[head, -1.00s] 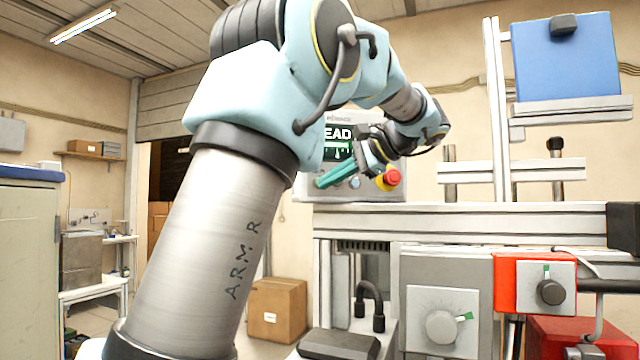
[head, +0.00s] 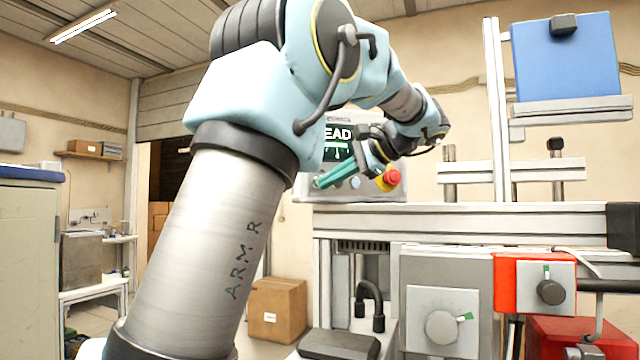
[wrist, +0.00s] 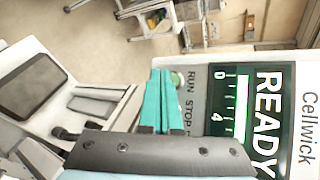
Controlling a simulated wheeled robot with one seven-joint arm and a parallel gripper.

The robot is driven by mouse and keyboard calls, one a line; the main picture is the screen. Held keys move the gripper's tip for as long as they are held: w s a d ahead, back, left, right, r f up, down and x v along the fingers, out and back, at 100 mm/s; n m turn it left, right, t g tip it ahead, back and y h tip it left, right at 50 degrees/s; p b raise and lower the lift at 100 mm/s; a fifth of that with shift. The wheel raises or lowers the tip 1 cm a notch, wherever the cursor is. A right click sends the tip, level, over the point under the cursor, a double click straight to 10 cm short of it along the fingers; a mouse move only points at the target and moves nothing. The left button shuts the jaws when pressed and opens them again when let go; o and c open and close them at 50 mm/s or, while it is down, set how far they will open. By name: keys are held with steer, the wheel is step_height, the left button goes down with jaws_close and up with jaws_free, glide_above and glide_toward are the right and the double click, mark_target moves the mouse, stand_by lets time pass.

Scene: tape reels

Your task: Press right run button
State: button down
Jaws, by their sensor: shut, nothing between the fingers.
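The control panel (head: 345,117) of the machine stands beyond my arm, with a lit screen; in the wrist view the screen (wrist: 245,120) reads READY. Beside it are the printed labels RUN and STOP. A small pale green button (wrist: 178,77) shows by the RUN label, partly hidden by my fingers. My gripper (head: 318,184), with teal fingers, is shut and empty, its tips in front of the panel's lower left. It also shows in the wrist view (wrist: 161,72), close to the RUN label. I cannot tell whether the tips touch the button.
A red emergency knob (head: 392,177) on yellow sits at the panel's lower right, and a pale round button (head: 355,183) is left of it. A metal frame beam (head: 450,220) runs below the panel.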

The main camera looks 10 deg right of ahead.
steer(key=shift+w, duration=0.1)
steer(key=shift+w+a, duration=0.1)
steer(key=shift+w, duration=0.2)
steer(key=shift+w+p, duration=0.35)
steer(key=shift+p, duration=0.05)
stand_by(0.5)
steer(key=shift+s, duration=0.15)
stand_by(0.3)
steer(key=shift+s, duration=0.65)
steer(key=shift+b, duration=0.3)
steer(key=shift+s+d+b, duration=0.25)
steer(key=shift+s+b, duration=0.1)
steer(key=shift+s, duration=0.9)
steer(key=shift+s+d+b, duration=0.25)
steer(key=shift+s+b, duration=0.05)
steer(key=shift+s, duration=0.9)
